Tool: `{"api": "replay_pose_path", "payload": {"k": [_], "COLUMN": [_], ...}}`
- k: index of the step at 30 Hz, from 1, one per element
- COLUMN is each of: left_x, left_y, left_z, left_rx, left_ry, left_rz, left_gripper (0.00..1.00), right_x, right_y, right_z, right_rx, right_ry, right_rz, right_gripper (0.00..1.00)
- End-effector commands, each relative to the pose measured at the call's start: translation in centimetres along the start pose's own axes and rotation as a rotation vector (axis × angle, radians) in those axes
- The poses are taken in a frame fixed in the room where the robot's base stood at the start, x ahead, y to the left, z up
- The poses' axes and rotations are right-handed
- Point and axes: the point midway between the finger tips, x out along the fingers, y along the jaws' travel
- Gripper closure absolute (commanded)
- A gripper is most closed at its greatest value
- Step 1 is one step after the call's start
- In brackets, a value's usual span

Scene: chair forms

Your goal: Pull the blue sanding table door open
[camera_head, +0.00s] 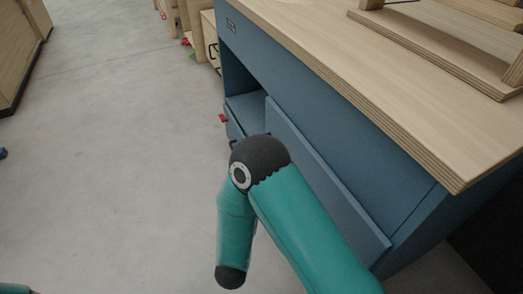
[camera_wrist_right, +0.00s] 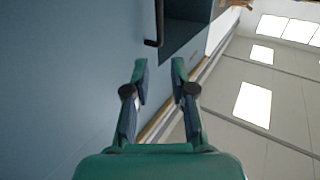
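The blue sanding table (camera_head: 395,165) stands at the right in the head view under a thick wooden top. Its flat blue door (camera_head: 325,180) sits low on the front, partly behind my right arm; its edge stands out from the cabinet front. In the right wrist view, a black bar handle (camera_wrist_right: 158,30) projects from a blue surface (camera_wrist_right: 85,60), ahead of my right gripper. My right gripper (camera_wrist_right: 158,68) is open and empty, its two teal fingers apart and short of the handle. The head view does not show this gripper clearly. My left gripper is not in view.
An open recess (camera_head: 243,98) shows left of the door, with a small red object (camera_head: 223,118) by it. Wooden crates (camera_head: 200,35) stand behind the table. A wooden frame (camera_head: 445,40) lies on the top. The grey floor (camera_head: 110,150) at the left is largely clear.

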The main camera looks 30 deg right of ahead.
Motion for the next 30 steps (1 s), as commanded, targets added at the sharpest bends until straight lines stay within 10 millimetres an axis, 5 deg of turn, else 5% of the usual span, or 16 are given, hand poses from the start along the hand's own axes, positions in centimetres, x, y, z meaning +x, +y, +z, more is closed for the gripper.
{"api": "replay_pose_path", "payload": {"k": [18, 30], "left_x": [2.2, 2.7], "left_y": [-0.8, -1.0], "left_z": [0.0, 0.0], "left_rx": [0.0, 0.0], "left_ry": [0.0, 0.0], "left_rz": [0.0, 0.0], "left_gripper": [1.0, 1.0], "right_x": [12.2, 15.7], "right_y": [0.2, 0.2], "right_z": [0.2, 0.0], "right_rx": [0.003, 0.0], "right_ry": [0.0, -0.002], "right_rz": [0.005, 0.001], "right_gripper": [0.76, 0.76]}}
